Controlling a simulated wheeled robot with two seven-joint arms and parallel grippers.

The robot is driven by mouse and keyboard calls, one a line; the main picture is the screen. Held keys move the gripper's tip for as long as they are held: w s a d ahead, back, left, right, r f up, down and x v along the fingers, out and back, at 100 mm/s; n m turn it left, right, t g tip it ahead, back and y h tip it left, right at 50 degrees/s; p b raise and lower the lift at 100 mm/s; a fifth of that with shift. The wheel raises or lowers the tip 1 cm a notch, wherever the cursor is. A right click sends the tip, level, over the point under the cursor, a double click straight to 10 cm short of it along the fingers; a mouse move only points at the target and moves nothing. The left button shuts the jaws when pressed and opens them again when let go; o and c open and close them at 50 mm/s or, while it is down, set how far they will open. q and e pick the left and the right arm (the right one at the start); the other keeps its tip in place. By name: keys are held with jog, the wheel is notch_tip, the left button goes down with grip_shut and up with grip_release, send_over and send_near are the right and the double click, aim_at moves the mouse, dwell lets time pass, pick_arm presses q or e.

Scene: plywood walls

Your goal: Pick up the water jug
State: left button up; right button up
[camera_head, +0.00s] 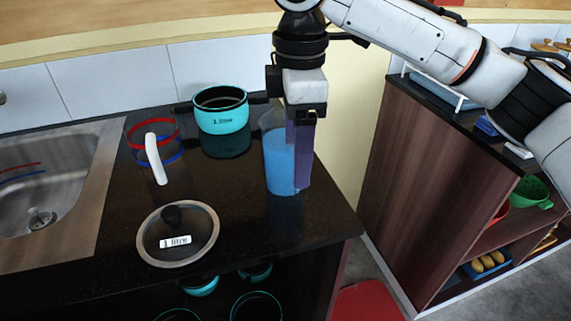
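The water jug (277,165) is a clear vessel filled with blue, standing upright near the right end of the dark counter. A purple upright part (303,158) runs down its right side; I cannot tell whether it is the jug's handle or part of my gripper. My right gripper (304,125) comes down from above over the jug's right side. Its fingertips are hard to make out, so I cannot tell whether it is open or shut, or whether it touches the jug. My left gripper is not in view.
A turquoise pot (221,112) stands behind and left of the jug. A clear container with red and blue bands and a white handle (156,160) is further left. A glass lid (178,247) lies in front. A metal sink (55,190) is at left; a brown cabinet (440,190) is at right.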

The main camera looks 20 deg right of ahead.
aim_at(289, 164)
notch_tip(289, 164, down, 7)
jog(key=shift+d+r, duration=0.15)
dwell(0.4)
jog(key=shift+r, duration=0.1)
grip_shut()
